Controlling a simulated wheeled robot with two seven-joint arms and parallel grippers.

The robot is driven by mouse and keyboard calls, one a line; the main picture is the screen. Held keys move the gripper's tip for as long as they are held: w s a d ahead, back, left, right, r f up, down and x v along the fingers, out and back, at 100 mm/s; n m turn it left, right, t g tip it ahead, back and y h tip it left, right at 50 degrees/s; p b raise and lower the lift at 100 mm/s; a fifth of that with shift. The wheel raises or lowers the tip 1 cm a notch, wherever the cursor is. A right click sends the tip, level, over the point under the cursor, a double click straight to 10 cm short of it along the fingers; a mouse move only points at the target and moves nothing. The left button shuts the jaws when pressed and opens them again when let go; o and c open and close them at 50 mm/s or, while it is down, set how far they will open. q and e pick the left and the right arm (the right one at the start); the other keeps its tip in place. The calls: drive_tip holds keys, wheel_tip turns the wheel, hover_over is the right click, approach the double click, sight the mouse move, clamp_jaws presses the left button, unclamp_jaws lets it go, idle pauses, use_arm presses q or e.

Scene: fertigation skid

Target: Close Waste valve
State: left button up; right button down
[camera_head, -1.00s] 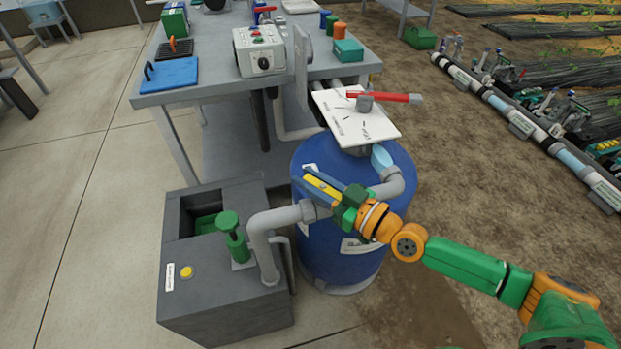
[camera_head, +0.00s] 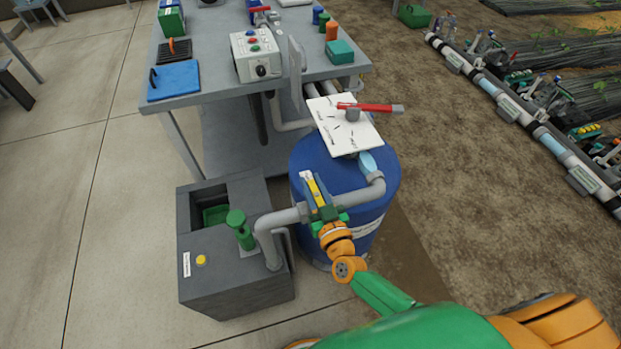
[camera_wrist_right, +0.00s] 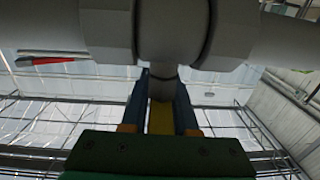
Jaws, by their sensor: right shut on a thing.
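My right gripper (camera_head: 313,190) is shut on a yellow valve handle (camera_head: 317,187) on the grey pipe (camera_head: 287,217) between the blue tank (camera_head: 355,225) and the grey box. The handle lies across the pipe's run. I take it to be the Waste valve; its label is not readable. In the right wrist view the handle (camera_wrist_right: 160,118) sits between my blue-grey fingers (camera_wrist_right: 160,105), below the pale valve body (camera_wrist_right: 165,30). My fingers partly hide the valve in the head view. My left gripper is not in view.
A red lever (camera_head: 370,107) sits over a white plate (camera_head: 343,128) above the tank. The grey box (camera_head: 235,285) has a green fitting (camera_head: 241,229) and a yellow button (camera_head: 201,260). A table (camera_head: 205,88) with a control box stands behind. Concrete floor lies left, soil right.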

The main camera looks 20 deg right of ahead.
drive_tip(key=shift+d+m+h, duration=0.1)
drive_tip(key=shift+m+h, duration=0.3)
drive_tip(key=shift+h, duration=0.2)
drive_tip(key=c, duration=0.8)
unclamp_jaws()
drive_tip(key=shift+o, duration=0.2)
drive_tip(key=s+p, duration=0.1)
drive_tip(key=s, duration=0.6)
drive_tip(key=shift+s, duration=0.1)
